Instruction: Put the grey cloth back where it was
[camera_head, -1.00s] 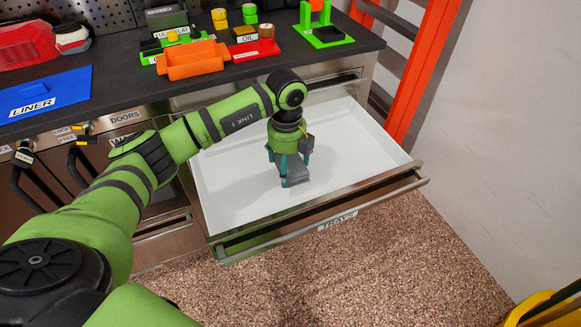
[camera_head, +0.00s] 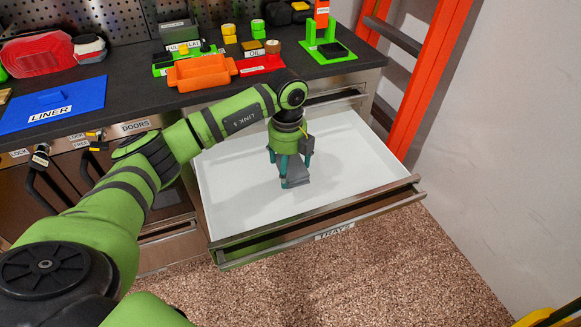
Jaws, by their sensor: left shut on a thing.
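The grey cloth (camera_head: 296,174) is a small folded dark grey piece inside the open drawer (camera_head: 232,205), near the middle of its white floor. My left gripper (camera_head: 288,180) points down over the cloth, with its teal fingers shut on it. I cannot tell whether the cloth touches the drawer floor. The drawer is labelled TRAYS on its front and holds nothing else that I can see. My right gripper is not in view.
The dark worktop (camera_head: 130,95) above holds an orange tray (camera_head: 201,72), a blue liner (camera_head: 55,106), a red mat (camera_head: 262,66) and a green stand (camera_head: 325,48). An orange upright (camera_head: 425,80) and a wall stand to the right. The drawer floor around the gripper is clear.

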